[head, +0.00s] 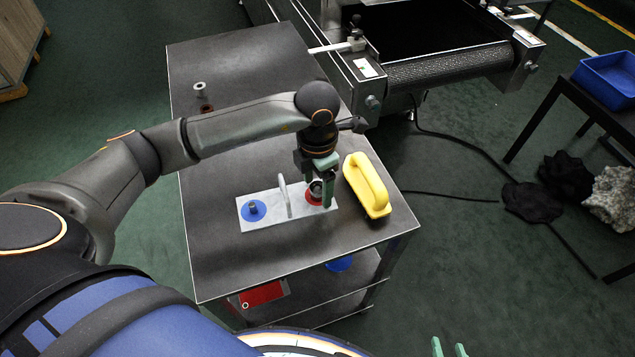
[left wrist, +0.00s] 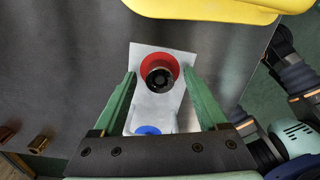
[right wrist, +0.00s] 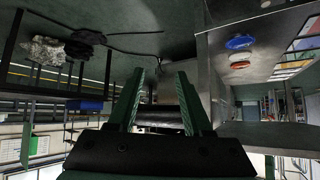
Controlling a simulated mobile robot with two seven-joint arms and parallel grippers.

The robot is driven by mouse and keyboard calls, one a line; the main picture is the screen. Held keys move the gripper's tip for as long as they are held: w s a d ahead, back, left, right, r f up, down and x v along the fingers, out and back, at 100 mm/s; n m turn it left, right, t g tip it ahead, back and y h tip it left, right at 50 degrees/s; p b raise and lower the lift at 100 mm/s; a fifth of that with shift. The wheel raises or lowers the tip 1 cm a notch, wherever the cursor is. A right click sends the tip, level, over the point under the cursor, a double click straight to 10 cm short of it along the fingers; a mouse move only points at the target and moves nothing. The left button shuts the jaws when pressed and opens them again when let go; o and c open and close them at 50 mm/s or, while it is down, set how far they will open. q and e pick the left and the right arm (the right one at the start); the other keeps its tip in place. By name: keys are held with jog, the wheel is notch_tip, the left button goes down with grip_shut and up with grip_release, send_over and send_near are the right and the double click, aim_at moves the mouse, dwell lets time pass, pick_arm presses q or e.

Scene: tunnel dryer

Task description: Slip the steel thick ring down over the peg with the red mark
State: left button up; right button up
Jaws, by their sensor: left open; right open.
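A light grey plate (head: 268,222) lies on the dark table, with a blue-marked peg (head: 252,207) at its left and a red mark (head: 313,198) at its right. A dark steel thick ring (left wrist: 159,78) stands over the red mark, apparently around its peg. It also shows in the head view (head: 316,188), partly behind my fingers. I cannot tell if it rests fully on the plate. My left gripper (head: 322,190) is open, its fingers pointing down on either side of the ring, apart from it. My right gripper (head: 449,348) is open and empty, off the table's front right.
A yellow handled block (head: 368,185) stands close to the right of the plate. A grey ring-like piece (head: 199,88) and a brown one (head: 206,108) stand at the table's back left. An upright grey handle (head: 284,195) rises mid-plate. The dryer's belt (head: 450,68) is beyond.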

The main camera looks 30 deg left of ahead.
aim_at(317, 189)
pick_arm(q)
jog(key=shift+r, duration=0.1)
notch_tip(317, 189, up, 12)
jog(key=shift+r+p, duration=0.2)
jog(key=shift+p, duration=0.1)
pick_arm(e)
jog(key=shift+w+a+r, duration=0.25)
jog(key=shift+a+r, duration=0.15)
jog(key=shift+r, duration=0.1)
jog(key=shift+w+a+r, duration=0.2)
jog(key=shift+a+r, duration=0.2)
jog(key=shift+r, duration=0.1)
